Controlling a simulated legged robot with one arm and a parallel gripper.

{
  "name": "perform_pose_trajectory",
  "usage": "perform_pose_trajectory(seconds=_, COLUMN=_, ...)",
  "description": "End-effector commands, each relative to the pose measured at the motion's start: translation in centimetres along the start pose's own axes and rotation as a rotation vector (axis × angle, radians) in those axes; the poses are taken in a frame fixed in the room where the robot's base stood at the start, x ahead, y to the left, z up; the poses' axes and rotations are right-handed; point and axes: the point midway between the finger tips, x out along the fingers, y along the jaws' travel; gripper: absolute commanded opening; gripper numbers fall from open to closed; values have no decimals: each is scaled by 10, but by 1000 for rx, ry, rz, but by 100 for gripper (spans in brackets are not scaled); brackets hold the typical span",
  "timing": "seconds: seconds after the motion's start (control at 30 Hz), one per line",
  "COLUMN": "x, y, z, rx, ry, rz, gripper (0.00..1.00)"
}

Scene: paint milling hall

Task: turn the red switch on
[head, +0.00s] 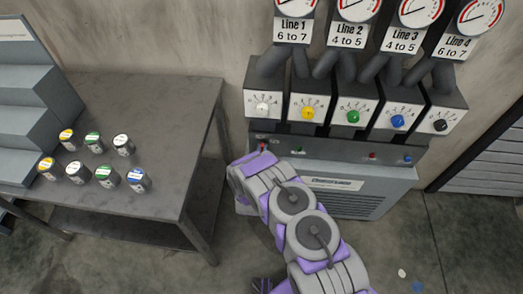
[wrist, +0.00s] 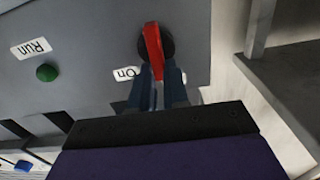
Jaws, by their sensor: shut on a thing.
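The red switch (wrist: 153,48) is a red lever on a round dark base, set in a grey panel; it stands nearly upright in the wrist view, tilted slightly. An upside-down "On" label (wrist: 126,73) is beside it. My gripper (wrist: 160,85) is shut on the lever's near end, with one dark finger on each side. In the head view a little red of the switch (head: 263,147) shows at the panel's left end, just above my wrist; my arm hides the fingertips there.
A green button (wrist: 47,72) with a "Run" label sits beside the switch. Coloured knobs, such as the yellow one (head: 308,113), line the machine above the panel. A grey table (head: 190,110) with several small cans stands to the left.

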Motion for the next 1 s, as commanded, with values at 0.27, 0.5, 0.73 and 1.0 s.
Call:
perform_pose_trajectory(seconds=0.27, x=0, y=3, z=-6, rx=156, ry=0, rz=-1, gripper=0)
perform_pose_trajectory(seconds=0.5, x=-1, y=8, z=-4, rx=375, ry=-2, rz=0, gripper=0)
perform_pose_trajectory(seconds=0.73, x=1, y=13, z=2, rx=591, ry=3, rz=0, gripper=0)
perform_pose_trajectory(seconds=1.0, x=1, y=16, z=7, rx=798, ry=3, rz=-2, gripper=0)
